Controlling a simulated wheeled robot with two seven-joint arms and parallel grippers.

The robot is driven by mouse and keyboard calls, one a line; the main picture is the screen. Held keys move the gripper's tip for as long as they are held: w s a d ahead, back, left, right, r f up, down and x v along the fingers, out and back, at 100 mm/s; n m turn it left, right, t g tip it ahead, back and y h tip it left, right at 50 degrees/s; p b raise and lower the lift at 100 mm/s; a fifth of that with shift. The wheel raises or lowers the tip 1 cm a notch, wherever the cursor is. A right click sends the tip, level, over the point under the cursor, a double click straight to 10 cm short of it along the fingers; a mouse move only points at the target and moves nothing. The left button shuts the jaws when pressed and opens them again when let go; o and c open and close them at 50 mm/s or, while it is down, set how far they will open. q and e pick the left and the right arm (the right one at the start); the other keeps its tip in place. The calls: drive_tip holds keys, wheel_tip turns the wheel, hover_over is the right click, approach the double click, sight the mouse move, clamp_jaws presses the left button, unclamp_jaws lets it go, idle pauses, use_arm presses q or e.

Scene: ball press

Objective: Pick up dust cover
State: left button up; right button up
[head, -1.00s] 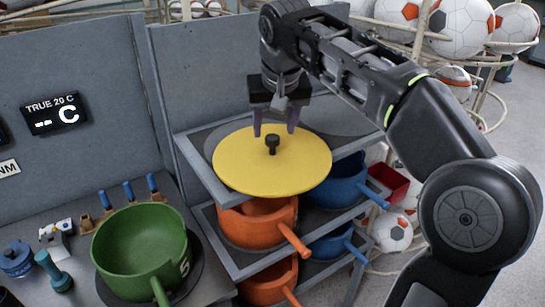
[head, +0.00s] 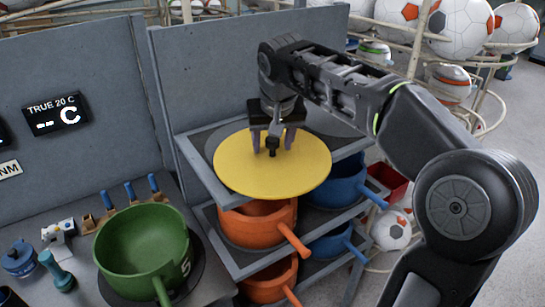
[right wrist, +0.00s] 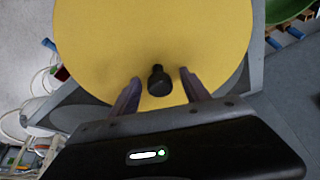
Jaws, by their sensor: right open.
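The dust cover (head: 245,175) is a flat yellow disc with a black knob (head: 272,144) at its middle. It lies on the top level of a grey rack. My right gripper (head: 272,148) is above the disc, with its fingers pointing down around the knob's position. In the right wrist view the yellow disc (right wrist: 100,40) fills the upper middle, and the knob (right wrist: 158,82) stands between the two open fingertips (right wrist: 160,80). A gap shows on both sides of the knob. My left gripper is not in view.
The rack's (head: 208,180) lower shelves hold orange pots (head: 258,225) and blue pots (head: 340,185). A green pot (head: 140,240) stands on the bench at left, near several blue-handled tools. A grey panel rises behind the rack. Soccer balls (head: 465,25) sit on wire racks at back right.

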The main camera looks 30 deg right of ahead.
clamp_jaws()
idle(0.5)
